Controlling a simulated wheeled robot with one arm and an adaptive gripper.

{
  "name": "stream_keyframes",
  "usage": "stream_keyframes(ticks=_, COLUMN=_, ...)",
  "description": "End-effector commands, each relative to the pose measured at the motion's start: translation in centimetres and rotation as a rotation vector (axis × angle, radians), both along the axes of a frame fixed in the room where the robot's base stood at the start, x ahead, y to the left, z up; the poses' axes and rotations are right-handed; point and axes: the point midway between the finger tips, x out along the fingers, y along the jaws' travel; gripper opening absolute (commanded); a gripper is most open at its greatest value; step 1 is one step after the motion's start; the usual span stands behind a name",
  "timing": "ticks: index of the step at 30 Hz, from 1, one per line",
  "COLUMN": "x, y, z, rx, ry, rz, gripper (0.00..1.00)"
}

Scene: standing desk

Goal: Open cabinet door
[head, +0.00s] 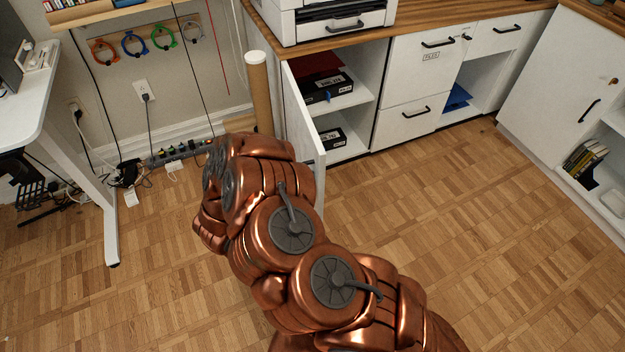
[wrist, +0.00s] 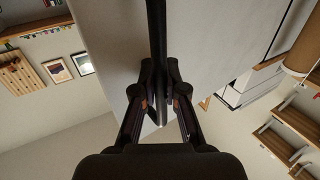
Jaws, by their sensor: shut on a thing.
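The white cabinet door (head: 303,115) stands swung out from the left cabinet (head: 362,105) under the wooden counter, and I see it nearly edge-on in the head view. The cabinet interior is exposed, with black boxes on its shelves. In the wrist view the door is the broad pale panel (wrist: 215,45), with a dark bar handle (wrist: 157,35) in front of it. My gripper (wrist: 160,92) is shut on this handle. In the head view my copper arm hides the lower part of the door, and the gripper and handle are not visible.
A cardboard tube (head: 259,95) stands against the wall just left of the door. A power strip (head: 180,150) with cables lies along the wall. A white desk leg (head: 100,205) stands at the left. The wood floor (head: 450,230) at right is clear.

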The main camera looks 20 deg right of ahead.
Motion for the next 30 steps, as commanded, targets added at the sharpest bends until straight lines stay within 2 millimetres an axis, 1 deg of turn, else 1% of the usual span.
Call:
stream_keyframes(ticks=5, x=-0.27, y=0.65, z=0.1, rx=-0.001, ry=0.005, rz=-0.006, gripper=0.0)
stream_keyframes(ticks=17, x=-0.48, y=0.74, z=-0.06, rx=0.0, ry=0.011, rz=-0.007, gripper=0.0)
stream_keyframes(ticks=18, x=-0.48, y=0.74, z=-0.08, rx=0.001, ry=0.012, rz=-0.007, gripper=0.15)
stream_keyframes(ticks=24, x=-0.37, y=0.66, z=-0.11, rx=0.002, ry=0.01, rz=-0.007, gripper=0.35)
stream_keyframes(ticks=25, x=-0.36, y=0.67, z=-0.12, rx=0.002, ry=0.01, rz=-0.007, gripper=0.37)
stream_keyframes(ticks=30, x=-0.3, y=0.63, z=-0.13, rx=0.003, ry=0.008, rz=-0.007, gripper=0.37)
